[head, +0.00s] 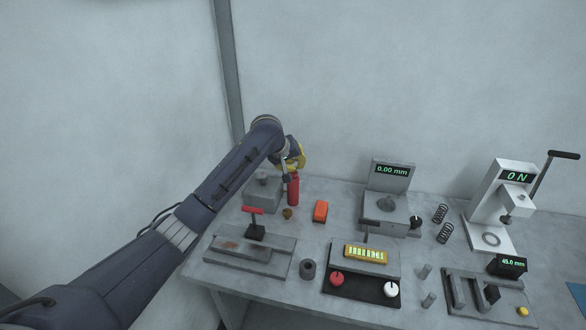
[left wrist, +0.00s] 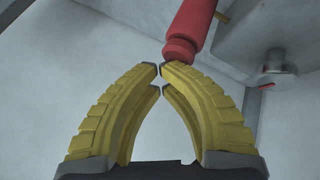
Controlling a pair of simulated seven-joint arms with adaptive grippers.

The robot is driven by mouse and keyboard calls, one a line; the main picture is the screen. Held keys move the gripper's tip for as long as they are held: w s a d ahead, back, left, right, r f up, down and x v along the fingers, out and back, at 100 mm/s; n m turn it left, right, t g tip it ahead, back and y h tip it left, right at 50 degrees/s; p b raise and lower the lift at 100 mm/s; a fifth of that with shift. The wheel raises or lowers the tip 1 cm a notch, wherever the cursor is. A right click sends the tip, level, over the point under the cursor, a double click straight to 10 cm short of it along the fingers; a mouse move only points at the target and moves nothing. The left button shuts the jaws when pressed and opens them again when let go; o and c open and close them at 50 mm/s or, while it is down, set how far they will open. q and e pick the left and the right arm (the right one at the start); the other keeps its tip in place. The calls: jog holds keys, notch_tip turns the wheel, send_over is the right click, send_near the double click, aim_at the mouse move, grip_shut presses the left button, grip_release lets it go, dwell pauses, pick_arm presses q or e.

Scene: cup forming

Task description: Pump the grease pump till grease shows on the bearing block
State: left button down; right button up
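The red grease pump (head: 293,191) stands upright at the back left of the bench, beside a grey block (head: 262,192) that looks like the bearing block. My left gripper (head: 294,162), with yellow fingers, is at the top of the pump. In the left wrist view its fingertips (left wrist: 160,78) meet with nothing visible between them. The red pump part (left wrist: 190,30) is just beyond the right finger, close to its tip; I cannot tell whether they touch. A grey block (left wrist: 270,35) with a brass fitting is at the upper right. I see no grease. My right gripper is out of view.
In front are a red-handled fixture (head: 254,232), a brass piece (head: 287,213) and an orange box (head: 320,211). A 0.00 mm gauge stand (head: 388,190), springs (head: 445,231) and a press (head: 500,205) stand to the right. The wall is close behind.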

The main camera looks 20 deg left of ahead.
pick_arm(q)
jog(key=shift+r, duration=1.65)
jog(key=shift+r, duration=2.5)
